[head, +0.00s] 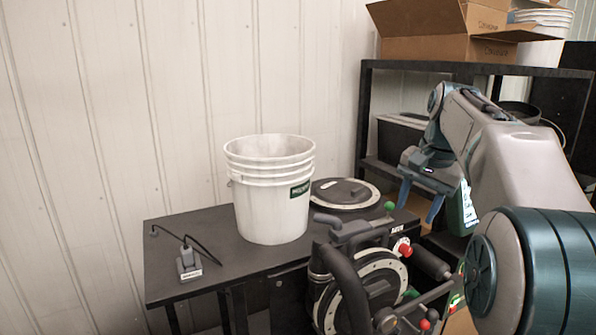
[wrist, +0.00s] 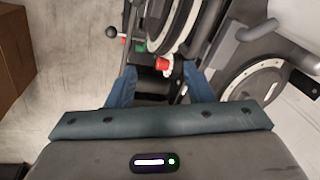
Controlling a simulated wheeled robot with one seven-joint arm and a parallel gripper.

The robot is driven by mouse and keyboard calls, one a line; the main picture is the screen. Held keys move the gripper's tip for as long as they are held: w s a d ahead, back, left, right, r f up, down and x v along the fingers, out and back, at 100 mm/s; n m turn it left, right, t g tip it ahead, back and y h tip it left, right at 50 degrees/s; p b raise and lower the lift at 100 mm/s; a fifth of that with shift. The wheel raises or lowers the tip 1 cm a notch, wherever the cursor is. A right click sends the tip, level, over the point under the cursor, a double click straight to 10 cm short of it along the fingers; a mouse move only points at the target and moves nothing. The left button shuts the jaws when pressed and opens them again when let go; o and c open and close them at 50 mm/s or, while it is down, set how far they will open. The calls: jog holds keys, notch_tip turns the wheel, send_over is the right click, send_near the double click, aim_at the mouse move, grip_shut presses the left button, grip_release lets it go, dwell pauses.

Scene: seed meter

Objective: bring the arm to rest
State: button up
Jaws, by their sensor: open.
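My gripper (head: 420,203) is at the right of the head view, at the end of my bent arm. Its blue fingers are apart and point down, with nothing between them. It hangs above and to the right of the seed meter (head: 372,290), a black machine with a round plate, a red knob and a green knob. In the wrist view the open fingers (wrist: 160,90) show over the machine's dark parts, and the red knob (wrist: 162,64) appears between them. I cannot tell how far below the fingers the machine is.
A white bucket (head: 269,205) stands on the black table (head: 215,256). A small grey device (head: 189,262) with a cable is at the table's left. Behind my arm is a black shelf (head: 425,66) with an open cardboard box (head: 440,30). The space above the table's left is free.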

jog(key=s+a+f+n, duration=0.4)
jog(key=s+f, duration=0.5)
jog(key=s, duration=0.3)
jog(key=s+a+f+n+t+h, duration=0.1)
jog(key=s+a+f+n, duration=0.3)
jog(key=s+f, duration=0.5)
jog(key=s+a, duration=0.1)
jog(key=s, duration=0.2)
jog(key=shift+s+t, duration=0.15)
jog(key=shift+t, duration=0.15)
